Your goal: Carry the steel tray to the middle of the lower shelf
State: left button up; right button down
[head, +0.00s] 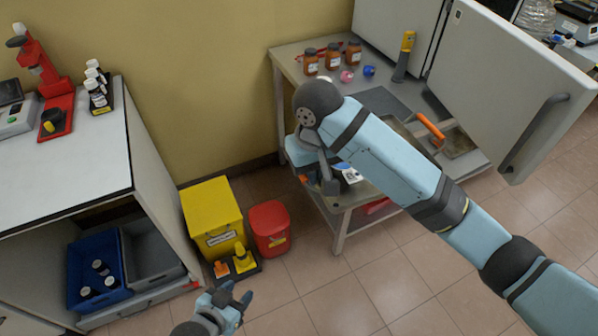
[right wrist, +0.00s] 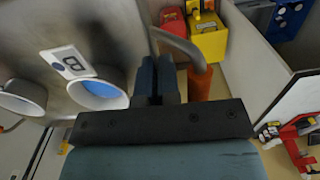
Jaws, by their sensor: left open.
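My left gripper (head: 238,299) is open and empty above the floor, apart from the tray. The table's lower level (head: 352,197) is mostly hidden.
A yellow bin (head: 213,216) and a red bin (head: 269,228) stand on the floor left of the table. Several brown bottles (head: 333,57) stand at the table's back. An open grey door (head: 515,85) juts out at right. A blue crate (head: 82,262) sits under the left bench.

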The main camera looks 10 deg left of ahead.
jog(key=w+d+m, duration=0.3)
jog(key=w+d, duration=0.1)
jog(key=d, duration=1)
jog(key=w+d+m, duration=0.3)
jog(key=w+d, duration=0.1)
jog(key=d, duration=1.1)
jog(key=shift+d+r, duration=0.15)
jog(key=shift+r, duration=0.1)
jog(key=shift+w+r, duration=0.1)
